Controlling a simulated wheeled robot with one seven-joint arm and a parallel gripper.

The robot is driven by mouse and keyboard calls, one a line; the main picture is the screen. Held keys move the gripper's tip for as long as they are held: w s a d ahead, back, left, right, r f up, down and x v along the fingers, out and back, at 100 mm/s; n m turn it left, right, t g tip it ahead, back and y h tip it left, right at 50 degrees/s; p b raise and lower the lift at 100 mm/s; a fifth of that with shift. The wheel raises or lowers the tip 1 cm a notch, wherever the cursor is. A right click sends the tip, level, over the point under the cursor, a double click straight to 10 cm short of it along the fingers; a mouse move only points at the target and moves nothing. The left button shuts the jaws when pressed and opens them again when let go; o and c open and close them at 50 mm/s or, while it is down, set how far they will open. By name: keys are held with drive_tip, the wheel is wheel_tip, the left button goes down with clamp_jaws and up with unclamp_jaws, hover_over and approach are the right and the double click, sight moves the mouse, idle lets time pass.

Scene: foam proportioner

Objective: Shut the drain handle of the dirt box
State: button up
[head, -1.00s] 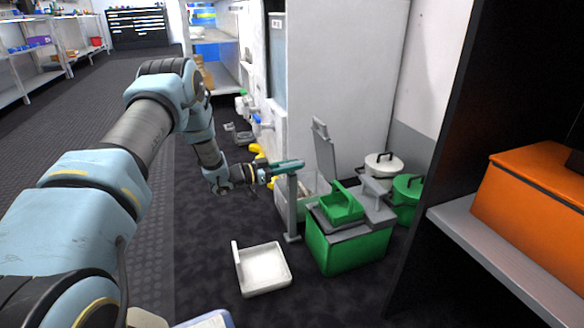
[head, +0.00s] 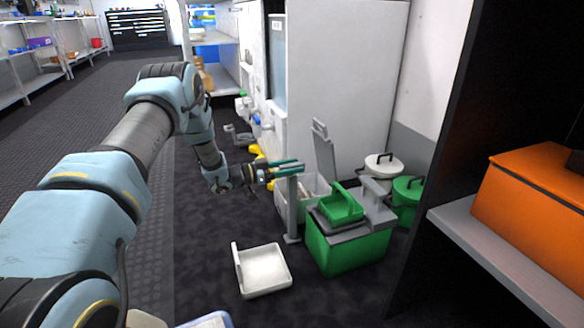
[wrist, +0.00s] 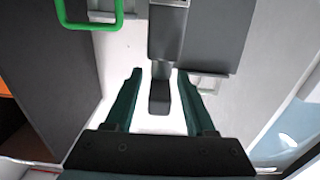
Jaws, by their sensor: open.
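My gripper (head: 299,167) is open, at the top of an upright grey post (head: 292,212) beside a pale open box (head: 314,188). In the wrist view, the gripper (wrist: 160,73) has its two teal fingers spread on either side of a dark grey handle (wrist: 160,96). A gap shows on each side of the handle, so the fingers appear not to grip it. The handle joins a larger grey part (wrist: 167,35) above it. I cannot tell for sure which box is the dirt box; its drain handle seems to be this grey one.
A green box (head: 345,246) with a green basket (head: 342,208) stands to the right of the post. A white tray (head: 264,270) lies on the floor in front. A white cabinet (head: 345,80) rises behind. The dark floor on the left is clear.

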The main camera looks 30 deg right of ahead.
drive_tip(key=shift+a, duration=0.1)
drive_tip(key=w+a+p, duration=0.1)
drive_tip(key=a+p, duration=0.2)
drive_tip(key=a, duration=0.7)
drive_tip(key=shift+w+a+p, duration=0.25)
drive_tip(key=shift+a+p, duration=0.05)
drive_tip(key=shift+p, duration=0.05)
